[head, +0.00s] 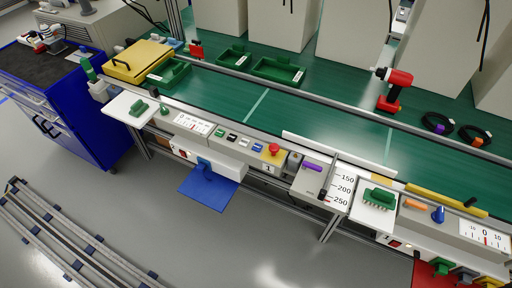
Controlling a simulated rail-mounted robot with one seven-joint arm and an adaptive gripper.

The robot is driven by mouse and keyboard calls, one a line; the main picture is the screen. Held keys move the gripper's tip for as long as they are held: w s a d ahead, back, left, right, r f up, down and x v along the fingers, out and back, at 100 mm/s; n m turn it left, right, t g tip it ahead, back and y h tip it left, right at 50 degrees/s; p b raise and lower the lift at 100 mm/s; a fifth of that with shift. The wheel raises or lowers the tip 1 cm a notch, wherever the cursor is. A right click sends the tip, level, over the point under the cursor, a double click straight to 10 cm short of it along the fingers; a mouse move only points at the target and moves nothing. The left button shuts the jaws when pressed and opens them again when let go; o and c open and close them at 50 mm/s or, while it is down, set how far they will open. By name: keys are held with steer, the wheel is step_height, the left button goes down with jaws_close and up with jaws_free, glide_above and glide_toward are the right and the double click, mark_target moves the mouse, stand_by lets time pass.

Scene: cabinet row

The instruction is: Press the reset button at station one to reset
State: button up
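My gripper is not in view, and nothing covers the buttons.
A blue tray (208,188) juts out below the panel. A purple-handled part (312,167) and a scale plate (341,188) lie to the right. A red drill (395,90) stands on the green bench. A blue cart (85,125) is at left; the grey floor in front is mostly clear.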

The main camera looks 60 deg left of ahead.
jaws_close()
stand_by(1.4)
